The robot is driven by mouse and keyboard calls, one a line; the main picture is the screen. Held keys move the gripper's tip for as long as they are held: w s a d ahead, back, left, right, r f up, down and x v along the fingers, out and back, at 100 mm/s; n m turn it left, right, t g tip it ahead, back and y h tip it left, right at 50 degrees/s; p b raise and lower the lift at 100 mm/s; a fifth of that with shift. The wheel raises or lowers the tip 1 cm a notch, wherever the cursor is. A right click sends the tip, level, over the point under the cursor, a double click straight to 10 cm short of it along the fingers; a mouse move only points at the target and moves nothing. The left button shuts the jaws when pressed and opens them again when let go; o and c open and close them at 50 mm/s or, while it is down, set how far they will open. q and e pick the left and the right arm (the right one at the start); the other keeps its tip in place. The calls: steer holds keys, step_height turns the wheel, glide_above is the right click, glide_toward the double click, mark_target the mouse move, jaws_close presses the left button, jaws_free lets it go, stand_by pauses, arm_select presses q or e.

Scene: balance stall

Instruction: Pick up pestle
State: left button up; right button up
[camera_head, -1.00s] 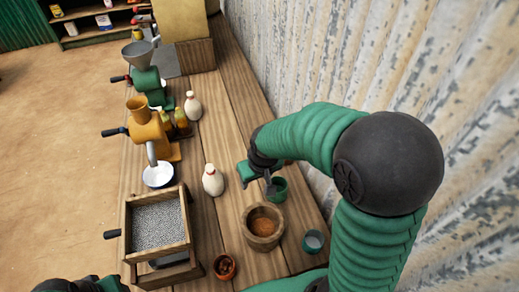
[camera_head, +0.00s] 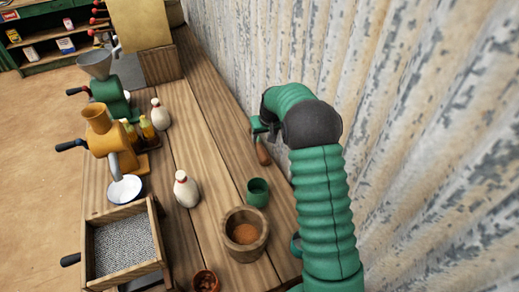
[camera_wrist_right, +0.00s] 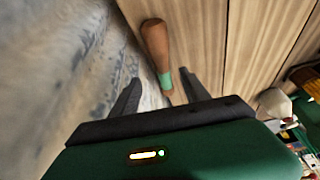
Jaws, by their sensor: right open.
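The pestle (camera_wrist_right: 156,42) is brown wood with a green band, in the wrist view just ahead of my right gripper (camera_wrist_right: 161,82). Its banded end points in toward the space between the two spread fingers, which are apart from it. In the head view the pestle (camera_head: 263,153) shows as a brown piece by the wall-side edge of the table, just below my right gripper (camera_head: 259,127). My right arm partly hides this spot. My right gripper is open and empty. My left gripper is out of view.
A wooden mortar (camera_head: 245,234) with orange-brown powder and a green cup (camera_head: 257,192) stand nearer. White bottles (camera_head: 186,189), an orange grinder (camera_head: 104,138) and a sieve box (camera_head: 122,246) line the left. A corrugated wall (camera_head: 400,100) rises on the right. The far right tabletop is clear.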

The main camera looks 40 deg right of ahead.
mark_target(260, 146)
steer(key=x, duration=1)
steer(key=shift+w+f, duration=0.2)
steer(key=shift+f, duration=0.05)
jaws_close()
